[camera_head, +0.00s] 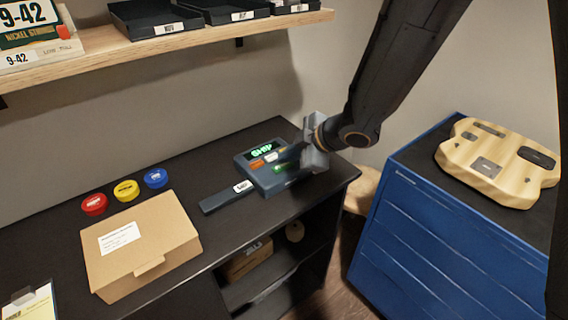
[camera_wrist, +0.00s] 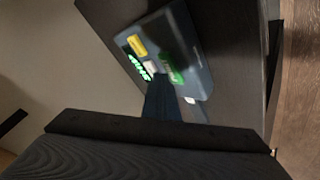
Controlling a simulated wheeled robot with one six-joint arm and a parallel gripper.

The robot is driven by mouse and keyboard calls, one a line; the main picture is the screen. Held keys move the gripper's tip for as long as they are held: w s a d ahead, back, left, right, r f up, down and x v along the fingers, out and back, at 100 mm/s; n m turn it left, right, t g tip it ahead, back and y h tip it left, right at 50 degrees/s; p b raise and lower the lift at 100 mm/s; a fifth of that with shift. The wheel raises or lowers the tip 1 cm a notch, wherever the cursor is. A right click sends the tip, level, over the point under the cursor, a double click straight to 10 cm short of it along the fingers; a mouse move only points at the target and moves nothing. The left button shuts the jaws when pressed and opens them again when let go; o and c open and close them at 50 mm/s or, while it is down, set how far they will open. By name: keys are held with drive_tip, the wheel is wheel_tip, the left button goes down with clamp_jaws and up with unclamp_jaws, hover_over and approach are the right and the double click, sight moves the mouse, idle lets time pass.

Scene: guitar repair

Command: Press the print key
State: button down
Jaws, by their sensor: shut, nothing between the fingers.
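A dark blue-grey label device (camera_head: 258,181) sits at the right end of the black bench top. Its lit screen (camera_head: 262,149) reads "SHIP" in green. Its coloured keys include an orange key (camera_head: 257,164), a white key and a green key (camera_head: 279,168). In the wrist view the device (camera_wrist: 197,55) shows a yellow key (camera_wrist: 137,45), a green key (camera_wrist: 171,68) and a whitish key (camera_wrist: 151,67). I cannot read which is print. My gripper (camera_head: 281,161) is shut and empty; its fingertips (camera_wrist: 158,80) overlap the lower key area. Contact cannot be told.
A dark strip with a white label (camera_head: 222,200) lies left of the device. A cardboard box (camera_head: 145,255) and red, yellow and blue round tins (camera_head: 126,190) stand further left. A wooden shelf (camera_head: 180,56) hangs above. A blue cabinet (camera_head: 425,215) with a guitar body (camera_head: 490,170) stands right.

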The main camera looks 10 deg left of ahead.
drive_tip(key=shift+r, duration=0.3)
wheel_tip(320, 180, up, 5)
drive_tip(key=p, duration=0.6)
idle(0.9)
drive_tip(key=w+d+m+t+h+b, duration=0.2)
drive_tip(key=d+m+h, duration=0.6)
drive_tip(key=d, duration=1.2)
drive_tip(key=s+d+f+m+g+b, duration=0.1)
drive_tip(key=s+d+m+g, duration=0.1)
drive_tip(key=s+d+m, duration=0.3)
drive_tip(key=s+d+f+m+g+b, duration=0.1)
drive_tip(key=s+d+m+g, duration=0.2)
drive_tip(key=s, duration=0.9)
drive_tip(key=d+m, duration=0.3)
drive_tip(key=m, duration=0.2)
drive_tip(key=shift+d+b, duration=0.3)
drive_tip(key=shift+b, duration=0.05)
